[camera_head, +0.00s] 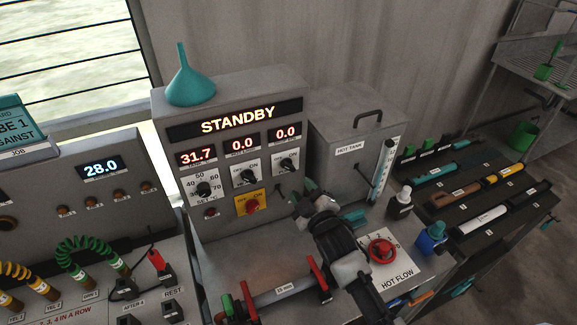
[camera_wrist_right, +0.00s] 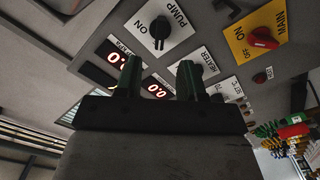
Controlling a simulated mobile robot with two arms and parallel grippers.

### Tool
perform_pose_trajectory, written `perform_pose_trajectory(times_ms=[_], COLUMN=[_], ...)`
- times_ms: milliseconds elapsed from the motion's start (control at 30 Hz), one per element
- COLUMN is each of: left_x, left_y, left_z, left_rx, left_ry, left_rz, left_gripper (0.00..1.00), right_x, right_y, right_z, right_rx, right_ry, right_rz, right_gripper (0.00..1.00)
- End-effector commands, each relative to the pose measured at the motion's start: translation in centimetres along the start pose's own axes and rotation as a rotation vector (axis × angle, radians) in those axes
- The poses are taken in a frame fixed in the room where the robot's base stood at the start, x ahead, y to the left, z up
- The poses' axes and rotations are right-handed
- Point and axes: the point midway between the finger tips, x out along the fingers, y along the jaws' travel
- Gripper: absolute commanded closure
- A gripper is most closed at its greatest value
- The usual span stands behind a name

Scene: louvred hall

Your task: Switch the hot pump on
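The control box (camera_head: 183,220) shows STANDBY above readouts of 31.7, 0.0 and 0.0. The pump switch (camera_head: 288,165), a black knob on a white plate, is the rightmost one on its front. It also shows with its PUMP and ON labels in the right wrist view (camera_wrist_right: 160,30); I cannot tell its setting for sure. My right gripper (camera_head: 300,192) is open and empty, just below and in front of this switch. In the right wrist view its two fingers (camera_wrist_right: 158,72) stand apart with nothing between them. My left gripper is not in view.
Beside the pump switch are the heater switch (camera_head: 247,175) and the red main switch (camera_head: 252,206) on a yellow plate. A hot tank (camera_head: 345,130) stands right of the box. A red hot flow valve (camera_head: 381,251) and small bottles (camera_head: 400,203) are near my right arm.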

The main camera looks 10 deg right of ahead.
Motion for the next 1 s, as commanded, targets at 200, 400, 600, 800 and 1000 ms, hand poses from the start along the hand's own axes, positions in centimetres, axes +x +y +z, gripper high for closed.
perform_pose_trajectory(times_ms=[200,400,600,800,1000], left_x=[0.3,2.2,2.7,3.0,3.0], left_y=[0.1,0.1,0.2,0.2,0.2], left_z=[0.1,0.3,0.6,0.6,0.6], left_rx=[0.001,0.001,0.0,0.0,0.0], left_ry=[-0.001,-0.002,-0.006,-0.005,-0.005], left_rz=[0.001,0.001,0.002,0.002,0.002], left_gripper=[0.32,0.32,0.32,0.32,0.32], right_x=[3.2,6.0,7.3,8.0,8.1], right_y=[0.0,-0.3,0.0,-0.1,0.0], right_z=[0.0,0.3,0.1,0.1,0.0], right_rx=[0.002,0.002,0.003,0.002,0.002], right_ry=[0.001,0.001,-0.002,-0.001,-0.002], right_rz=[0.001,0.001,-0.002,-0.001,-0.001], right_gripper=[0.61,0.61,0.61,0.61,0.61])
